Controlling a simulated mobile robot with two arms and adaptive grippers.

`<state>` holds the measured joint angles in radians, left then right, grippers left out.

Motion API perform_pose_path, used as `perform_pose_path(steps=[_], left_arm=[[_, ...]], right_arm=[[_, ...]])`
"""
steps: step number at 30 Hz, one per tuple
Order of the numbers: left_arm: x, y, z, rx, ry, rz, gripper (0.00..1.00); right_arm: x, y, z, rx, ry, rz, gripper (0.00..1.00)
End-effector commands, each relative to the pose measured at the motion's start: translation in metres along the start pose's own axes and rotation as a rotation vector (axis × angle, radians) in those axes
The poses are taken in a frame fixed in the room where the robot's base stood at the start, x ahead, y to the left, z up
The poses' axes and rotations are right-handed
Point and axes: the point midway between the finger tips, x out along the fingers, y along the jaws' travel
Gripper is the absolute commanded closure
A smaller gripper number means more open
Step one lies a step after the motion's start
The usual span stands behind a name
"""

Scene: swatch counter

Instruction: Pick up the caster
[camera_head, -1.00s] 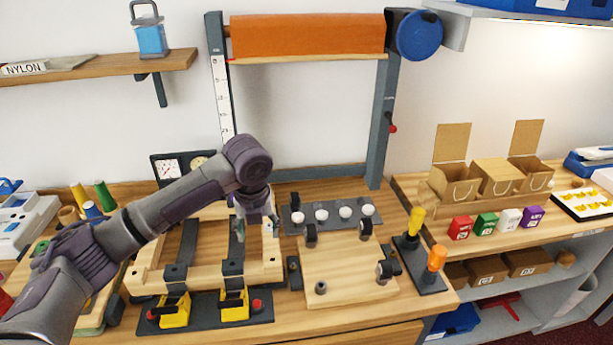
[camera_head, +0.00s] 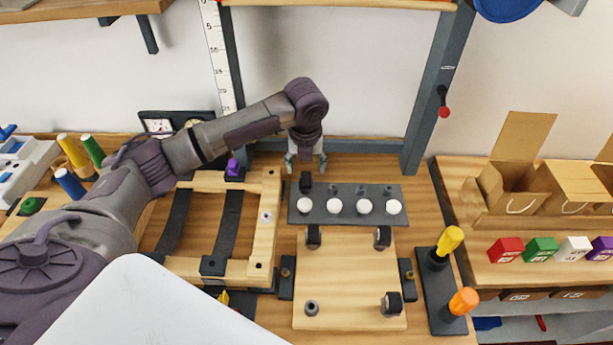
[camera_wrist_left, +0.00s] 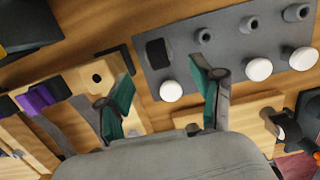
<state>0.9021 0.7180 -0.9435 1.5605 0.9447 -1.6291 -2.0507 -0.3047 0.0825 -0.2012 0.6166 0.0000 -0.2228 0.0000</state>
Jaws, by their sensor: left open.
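A black caster (camera_head: 305,182) sits at the left end of the back row of a dark grey rack (camera_head: 347,218). It also shows in the left wrist view (camera_wrist_left: 158,52). Other black casters stand on a light wooden board (camera_head: 345,270): one at its back left (camera_head: 313,236), one at its back right (camera_head: 382,237) and one at its front right (camera_head: 391,303). My left gripper (camera_head: 305,163) is open and empty, pointing down just behind and above the rack caster. In the left wrist view its green-padded fingers (camera_wrist_left: 160,75) are spread apart. My right gripper is out of view.
Several white discs (camera_head: 334,206) line the rack's front row. A wooden frame with dark straps (camera_head: 262,245) lies to the left. A stand with yellow and orange handles (camera_head: 438,290) is at the right. A grey upright post (camera_head: 435,90) rises behind.

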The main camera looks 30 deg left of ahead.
Motion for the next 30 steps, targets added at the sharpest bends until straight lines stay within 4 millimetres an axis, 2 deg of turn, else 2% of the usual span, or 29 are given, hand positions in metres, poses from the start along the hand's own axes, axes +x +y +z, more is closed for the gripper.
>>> perform_pose_path(steps=[3, 11, 18, 27, 30], left_arm=[[0.017, -0.001, 0.0, -0.001, 0.003, -0.001, 0.33], [0.036, 0.001, 0.002, -0.001, 0.003, 0.001, 0.33], [0.071, 0.002, 0.004, -0.001, 0.002, 0.0, 0.33], [0.077, 0.003, 0.004, 0.001, 0.0, -0.001, 0.33], [0.077, 0.003, 0.004, 0.001, 0.0, -0.001, 0.48]], right_arm=[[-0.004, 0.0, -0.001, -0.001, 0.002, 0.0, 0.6], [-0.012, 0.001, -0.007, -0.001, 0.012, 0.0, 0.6], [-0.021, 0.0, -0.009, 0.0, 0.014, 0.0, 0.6], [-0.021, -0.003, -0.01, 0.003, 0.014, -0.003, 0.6], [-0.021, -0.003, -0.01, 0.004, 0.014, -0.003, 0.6]])
